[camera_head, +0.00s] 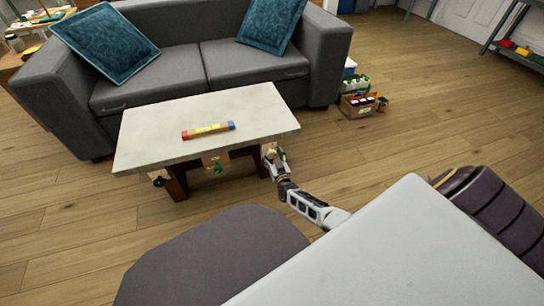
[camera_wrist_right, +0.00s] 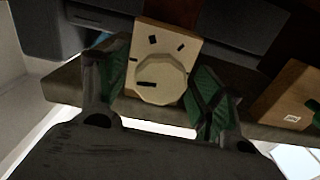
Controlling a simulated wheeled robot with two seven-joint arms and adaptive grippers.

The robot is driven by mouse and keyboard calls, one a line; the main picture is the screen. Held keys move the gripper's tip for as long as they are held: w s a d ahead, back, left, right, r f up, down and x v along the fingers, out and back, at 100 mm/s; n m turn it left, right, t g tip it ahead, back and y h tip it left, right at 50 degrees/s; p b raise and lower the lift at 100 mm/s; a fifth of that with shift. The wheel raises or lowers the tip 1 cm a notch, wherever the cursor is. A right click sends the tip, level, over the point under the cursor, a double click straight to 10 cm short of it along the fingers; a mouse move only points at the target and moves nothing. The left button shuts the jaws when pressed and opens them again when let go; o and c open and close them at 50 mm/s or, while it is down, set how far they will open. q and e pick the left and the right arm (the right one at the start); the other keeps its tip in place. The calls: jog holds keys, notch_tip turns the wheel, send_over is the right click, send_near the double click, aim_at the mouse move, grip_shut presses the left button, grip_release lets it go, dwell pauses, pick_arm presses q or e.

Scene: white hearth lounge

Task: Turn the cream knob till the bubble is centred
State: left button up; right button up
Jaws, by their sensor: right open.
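The cream knob (camera_wrist_right: 160,80) is a round disc on a cream block with dark marks, in the right wrist view. It lies between the two green-padded fingers of my right gripper (camera_wrist_right: 160,91), which is open, with the knob not clearly gripped. In the head view my right gripper (camera_head: 274,159) is at the front right corner of the pale table (camera_head: 150,128), just below its top. A level-like bar (camera_head: 208,130) with a blue end, a red end and a yellow middle lies on the table. Its bubble is too small to make out. My left gripper is not in view.
A dark knob-like part (camera_head: 159,181) sits under the table's front left corner. A brown box (camera_head: 215,162) is under the front edge. A grey sofa (camera_head: 205,65) stands behind the table. Wooden floor right of the table is clear up to a crate (camera_head: 357,106).

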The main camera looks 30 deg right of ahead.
jog(key=c, duration=1)
jog(key=shift+n, duration=0.5)
jog(key=n+p, duration=0.1)
jog(key=n, duration=0.2)
jog(key=shift+p, duration=0.3)
jog(key=shift+a+n, duration=0.1)
jog(key=shift+n, duration=1.8)
jog(key=shift+f, duration=0.1)
jog(key=o, duration=1)
